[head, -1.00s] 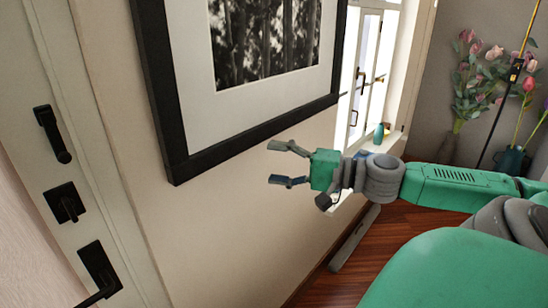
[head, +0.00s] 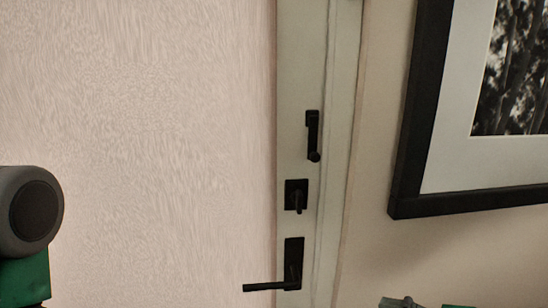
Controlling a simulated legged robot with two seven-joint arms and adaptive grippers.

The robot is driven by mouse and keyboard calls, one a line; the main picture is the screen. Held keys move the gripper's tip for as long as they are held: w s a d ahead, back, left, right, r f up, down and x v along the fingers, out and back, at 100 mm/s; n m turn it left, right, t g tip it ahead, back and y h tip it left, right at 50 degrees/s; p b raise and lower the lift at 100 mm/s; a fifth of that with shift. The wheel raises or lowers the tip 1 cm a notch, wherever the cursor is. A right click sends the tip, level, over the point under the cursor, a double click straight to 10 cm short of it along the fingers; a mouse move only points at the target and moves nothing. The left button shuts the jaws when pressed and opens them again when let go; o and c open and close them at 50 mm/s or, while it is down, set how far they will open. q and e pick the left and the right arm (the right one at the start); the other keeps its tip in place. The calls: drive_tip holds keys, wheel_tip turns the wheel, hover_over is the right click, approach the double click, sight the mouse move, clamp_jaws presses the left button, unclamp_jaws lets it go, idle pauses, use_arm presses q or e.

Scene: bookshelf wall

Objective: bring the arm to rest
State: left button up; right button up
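Only the top of what looks like my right gripper (head: 400,302) shows at the bottom edge, right of centre, as a grey finger part with a bit of green beside it. The rest of it is cut off by the frame, so its opening cannot be seen. Nothing is visible in it. A grey round joint and a green link of my own arm show at the left edge. My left gripper is not in view.
A pale door (head: 150,130) fills the left and middle. It has a black lever handle (head: 270,286), a black latch knob (head: 297,196) and a black upper fitting (head: 313,137). A black-framed picture (head: 410,130) hangs on the beige wall at the right.

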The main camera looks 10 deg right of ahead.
drive_tip(key=s+a+f+n+g+h+b, duration=0.1)
drive_tip(key=s+a+f+n+g+b, duration=0.15)
drive_tip(key=s+f, duration=0.45)
drive_tip(key=s+a+f+n+g+h+b, duration=0.1)
drive_tip(key=s+a+f+n+g+h, duration=0.2)
drive_tip(key=f, duration=0.8)
drive_tip(key=s+d+f+n+g+h+b, duration=0.2)
drive_tip(key=s+d+f+n+h+b, duration=0.1)
drive_tip(key=s+d+f, duration=0.5)
wheel_tip(320, 180, down, 3)
drive_tip(key=d+n+h, duration=0.1)
drive_tip(key=h, duration=0.1)
drive_tip(key=shift+f+n+g+h, duration=0.15)
drive_tip(key=shift+n+g+h, duration=0.2)
drive_tip(key=shift+h, duration=0.05)
drive_tip(key=shift+w+a, duration=0.1)
drive_tip(key=shift+a, duration=0.2)
drive_tip(key=shift+d, duration=0.15)
